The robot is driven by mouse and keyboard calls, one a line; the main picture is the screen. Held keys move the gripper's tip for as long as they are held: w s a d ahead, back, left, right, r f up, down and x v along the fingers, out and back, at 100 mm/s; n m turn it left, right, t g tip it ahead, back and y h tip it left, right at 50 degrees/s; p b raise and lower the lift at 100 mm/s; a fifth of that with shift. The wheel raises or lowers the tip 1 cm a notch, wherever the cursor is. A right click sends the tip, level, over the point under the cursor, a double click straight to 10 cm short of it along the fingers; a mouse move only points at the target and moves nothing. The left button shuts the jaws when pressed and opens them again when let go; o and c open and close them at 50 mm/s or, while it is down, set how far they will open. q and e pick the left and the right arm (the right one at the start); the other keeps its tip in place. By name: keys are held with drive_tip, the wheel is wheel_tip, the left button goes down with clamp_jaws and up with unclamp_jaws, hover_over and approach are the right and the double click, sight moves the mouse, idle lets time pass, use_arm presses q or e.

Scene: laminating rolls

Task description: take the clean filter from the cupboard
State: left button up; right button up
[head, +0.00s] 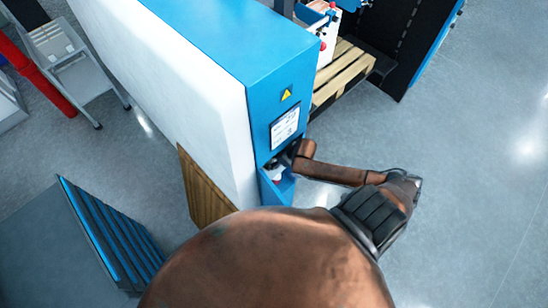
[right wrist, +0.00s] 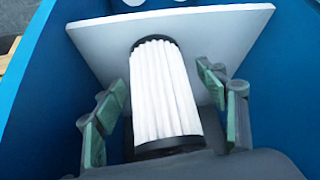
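The clean filter (right wrist: 165,90) is a white pleated cylinder with dark end caps, seen in the right wrist view inside a blue-walled space. A pale flat board (right wrist: 235,45) lies behind it. My right gripper (right wrist: 170,112) is open, with a green-padded finger on each side of the filter and a visible gap on both sides. In the head view my right arm reaches to the low opening of the blue cupboard (head: 277,55), where the gripper (head: 284,160) is mostly hidden. My left gripper is not in view.
The cupboard's blue walls (right wrist: 40,85) enclose the gripper closely. A wooden pallet (head: 342,75) stands behind the cupboard, and a wooden panel (head: 203,190) leans at its left side. A blue-edged dark unit (head: 85,245) stands at the lower left. The floor at right is clear.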

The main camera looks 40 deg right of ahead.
drive_tip(key=c, duration=1.2)
